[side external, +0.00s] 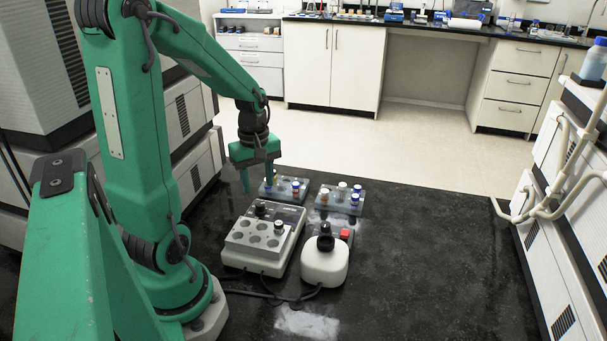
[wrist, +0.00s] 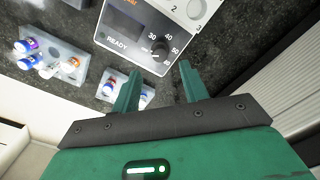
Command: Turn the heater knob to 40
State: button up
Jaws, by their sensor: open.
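The heater is a white box with a grey block of round wells (side external: 262,236) in the side view. Its dark front panel (wrist: 125,32) shows in the wrist view with the word READY and a numbered dial. The black heater knob (wrist: 158,48) sits among the numbers, with 40 printed above it. I cannot clearly read where its pointer stands. My gripper (wrist: 161,70) is open and empty, its fingertips spread toward the knob and apparently short of it.
Two racks hold capped vials, one under my gripper (side external: 268,195) and one to its right (side external: 338,207). A white rounded device with a black top (side external: 324,262) stands right of the heater, near a red part (side external: 346,234). Cables lie in front. The right of the dark bench is clear.

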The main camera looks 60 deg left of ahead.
aim_at(260, 204)
jog(key=shift+f, duration=3)
grip_shut()
